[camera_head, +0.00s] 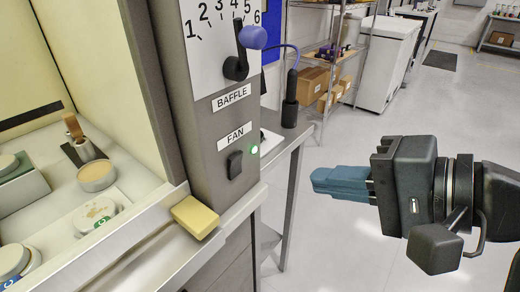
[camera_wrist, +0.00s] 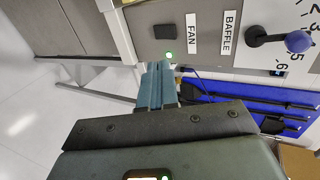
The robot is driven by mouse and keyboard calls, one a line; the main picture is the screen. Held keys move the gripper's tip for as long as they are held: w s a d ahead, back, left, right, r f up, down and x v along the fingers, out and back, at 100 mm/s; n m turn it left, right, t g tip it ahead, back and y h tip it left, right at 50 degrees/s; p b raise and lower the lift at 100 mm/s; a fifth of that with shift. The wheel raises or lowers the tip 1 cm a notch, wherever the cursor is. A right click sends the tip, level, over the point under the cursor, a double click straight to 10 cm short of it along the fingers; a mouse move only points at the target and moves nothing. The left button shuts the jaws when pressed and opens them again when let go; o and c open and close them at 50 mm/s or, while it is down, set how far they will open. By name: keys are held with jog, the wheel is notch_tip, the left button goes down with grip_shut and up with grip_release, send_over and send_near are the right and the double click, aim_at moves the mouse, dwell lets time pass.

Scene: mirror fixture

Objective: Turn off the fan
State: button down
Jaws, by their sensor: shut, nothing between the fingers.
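The fan switch (camera_head: 235,164) is a small black rocker on the grey control panel, under a white FAN label (camera_head: 235,136). A green light (camera_head: 254,149) glows beside it. My gripper (camera_head: 318,181) has blue fingers, shut and empty, in the open air to the right of the panel, pointing left toward it and apart from the switch. In the wrist view the switch (camera_wrist: 164,31) and the lit green light (camera_wrist: 169,54) show beyond the shut fingertips (camera_wrist: 158,66).
Above the switch is a baffle lever with a blue knob (camera_head: 253,37) and a numbered dial. A yellow block (camera_head: 195,216) sits on the ledge below the panel. Containers stand inside the hood at left. A narrow metal table with a dark cylinder (camera_head: 290,108) stands behind the panel.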

dwell(0.3)
send_near(236, 161)
notch_tip(236, 161, down, 3)
jog(key=w+a, duration=0.3)
jog(key=shift+a, duration=0.25)
jog(key=shift+w+a, duration=0.35)
jog(key=shift+a, duration=0.2)
